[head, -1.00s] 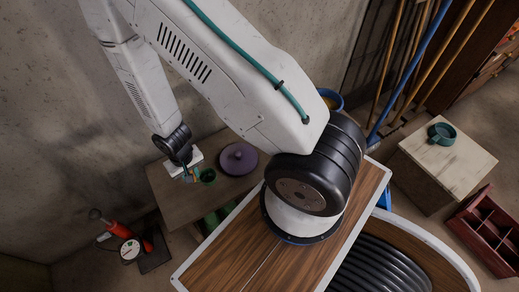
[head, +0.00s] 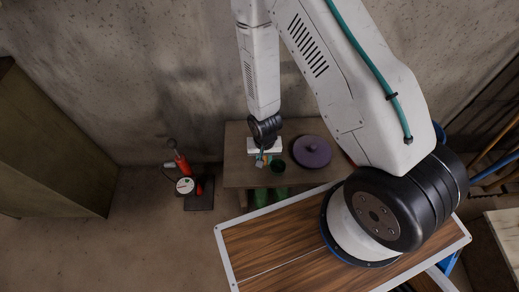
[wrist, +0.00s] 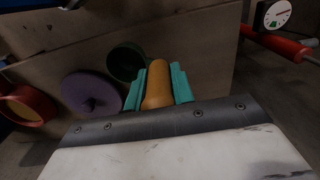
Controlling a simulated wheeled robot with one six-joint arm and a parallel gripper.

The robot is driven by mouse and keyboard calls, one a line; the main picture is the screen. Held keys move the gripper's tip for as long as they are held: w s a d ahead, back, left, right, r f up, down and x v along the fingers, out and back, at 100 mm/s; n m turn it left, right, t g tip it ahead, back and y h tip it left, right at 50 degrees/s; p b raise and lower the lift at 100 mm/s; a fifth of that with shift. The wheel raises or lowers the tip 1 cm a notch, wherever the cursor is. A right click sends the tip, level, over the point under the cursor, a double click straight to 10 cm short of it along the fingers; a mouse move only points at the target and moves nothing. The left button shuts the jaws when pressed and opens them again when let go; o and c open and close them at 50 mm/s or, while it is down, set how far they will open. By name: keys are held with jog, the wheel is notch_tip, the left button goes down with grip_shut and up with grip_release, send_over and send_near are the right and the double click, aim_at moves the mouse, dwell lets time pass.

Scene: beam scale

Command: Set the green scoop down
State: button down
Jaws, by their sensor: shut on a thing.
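My gripper (head: 264,161) is low over the small table in the head view. In the wrist view its teal fingers (wrist: 158,88) are shut on a tan handle (wrist: 157,78), which I take as the green scoop's. A dark green round bowl or cup (head: 278,166) is close to the right of the gripper; it also shows in the wrist view (wrist: 125,62), just left of the handle's tip. I cannot tell whether it is joined to the handle, or whether the held thing touches the table.
A purple round lid (head: 312,151) lies on the small table (head: 237,178), right of the green bowl. A red device with a white dial (head: 185,185) stands on the floor to the left. A wood-topped bench (head: 270,245) is in front. The table's left end is bare.

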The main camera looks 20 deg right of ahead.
jog(key=w+f, duration=0.4)
jog(key=w, duration=0.2)
jog(key=shift+w, duration=0.15)
jog(key=shift+f, duration=0.15)
jog(key=c, duration=1.2)
grip_release()
